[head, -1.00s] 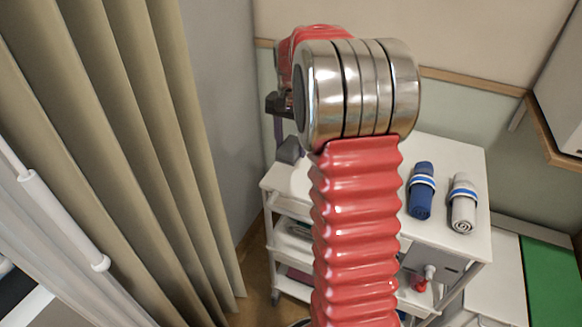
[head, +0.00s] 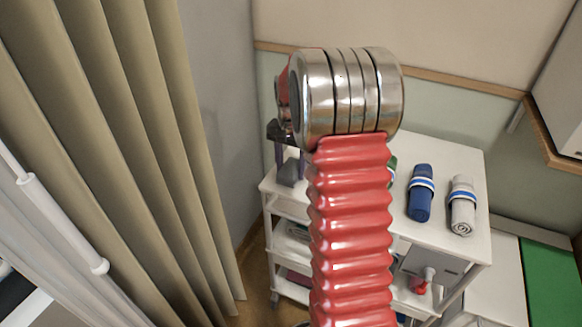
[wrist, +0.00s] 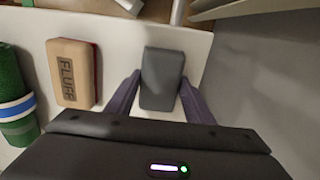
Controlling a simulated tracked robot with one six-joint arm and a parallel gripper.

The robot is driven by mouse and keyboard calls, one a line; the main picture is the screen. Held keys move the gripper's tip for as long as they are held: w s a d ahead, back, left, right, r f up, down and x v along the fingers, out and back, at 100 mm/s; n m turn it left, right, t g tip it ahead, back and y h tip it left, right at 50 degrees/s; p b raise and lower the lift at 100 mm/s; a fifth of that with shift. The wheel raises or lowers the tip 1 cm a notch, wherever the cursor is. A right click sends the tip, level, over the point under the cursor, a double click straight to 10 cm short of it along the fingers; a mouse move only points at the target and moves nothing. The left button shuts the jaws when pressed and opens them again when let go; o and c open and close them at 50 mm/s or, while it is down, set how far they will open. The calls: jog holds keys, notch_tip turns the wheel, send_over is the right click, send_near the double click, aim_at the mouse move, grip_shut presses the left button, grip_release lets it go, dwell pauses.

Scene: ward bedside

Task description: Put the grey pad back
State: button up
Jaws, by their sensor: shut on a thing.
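The grey pad (wrist: 162,78) is a dark grey block in the middle of the wrist view, between the two purple fingers of my gripper (wrist: 161,98). My gripper is shut on it. In the head view the grey pad (head: 291,172) shows at the left end of the white cart top, below my gripper (head: 288,155), partly hidden by my red arm. The pad is at or just above the cart top (wrist: 115,95); I cannot tell if it touches.
A tan block marked FLUFF (wrist: 70,73) lies left of the pad, with a green roll (wrist: 14,100) beyond it. A blue roll (head: 421,192) and a grey roll (head: 463,205) lie on the cart's right. A beige curtain (head: 130,150) hangs at left.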

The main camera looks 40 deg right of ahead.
aim_at(291, 168)
jog(key=o, duration=0.9)
notch_tip(291, 168, up, 12)
dwell(0.5)
dwell(0.4)
